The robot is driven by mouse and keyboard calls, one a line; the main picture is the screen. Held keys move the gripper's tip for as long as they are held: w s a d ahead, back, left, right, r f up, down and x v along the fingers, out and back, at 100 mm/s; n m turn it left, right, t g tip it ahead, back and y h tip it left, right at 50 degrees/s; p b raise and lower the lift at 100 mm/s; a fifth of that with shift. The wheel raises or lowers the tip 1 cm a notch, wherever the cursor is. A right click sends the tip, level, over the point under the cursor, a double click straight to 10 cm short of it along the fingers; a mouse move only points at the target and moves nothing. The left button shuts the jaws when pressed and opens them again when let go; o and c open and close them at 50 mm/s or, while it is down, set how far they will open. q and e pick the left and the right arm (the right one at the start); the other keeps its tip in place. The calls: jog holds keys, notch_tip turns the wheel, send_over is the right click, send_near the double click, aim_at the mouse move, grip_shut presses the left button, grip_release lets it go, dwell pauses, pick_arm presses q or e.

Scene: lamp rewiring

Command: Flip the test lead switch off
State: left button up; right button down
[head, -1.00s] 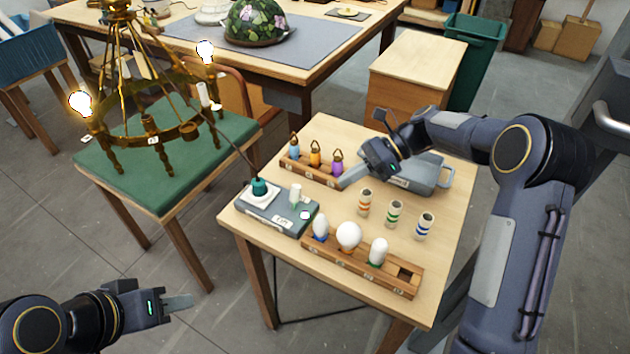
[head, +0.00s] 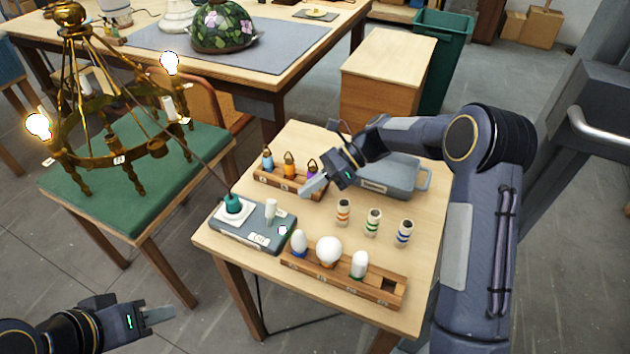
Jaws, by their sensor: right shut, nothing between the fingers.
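The test lead box (head: 232,236) is a grey box at the table's left corner. It carries a teal plug (head: 233,203) on a white plate, an upright pale switch lever (head: 271,209) and a bright round indicator (head: 282,230). A dark lead runs from the plug to the brass chandelier (head: 95,148), where two bulbs glow. My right gripper (head: 308,190) is shut and empty, above the table to the right of the switch and apart from it. My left gripper (head: 160,314) is low at left, away from the table; its finger gap is not clear.
A wooden rack (head: 262,181) with blue, orange and purple pieces stands just behind my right gripper. A bulb rack (head: 384,299) and several striped cylinders (head: 373,222) stand in front and right. A grey case (head: 392,174) is behind. The chandelier rests on a green-topped stand (head: 130,205).

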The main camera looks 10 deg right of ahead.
send_over(284, 227)
jog(key=w+d, duration=0.2)
jog(key=w, duration=0.1)
notch_tip(284, 227, down, 3)
jog(key=shift+r+p, duration=0.1)
jog(key=shift+p, duration=0.2)
jog(key=shift+s+a+r+t+h, duration=0.15)
jog(key=shift+s+r+t+h, duration=0.15)
jog(key=shift+t+h, duration=0.15)
jog(key=shift+s+a+r+n+t+h+p, duration=0.35)
jog(key=shift+s+n+t+h+p, duration=0.1)
jog(key=shift+s+n+t+p, duration=0.15)
jog(key=shift+s+a+r+n+t+h, duration=0.25)
jog(key=shift+s+a+n+t+h, duration=0.35)
jog(key=shift+s+t+h, duration=0.35)
jog(key=shift+w+d+f, duration=0.1)
jog(key=shift+w, duration=0.2)
jog(key=shift+r+p, duration=0.85)
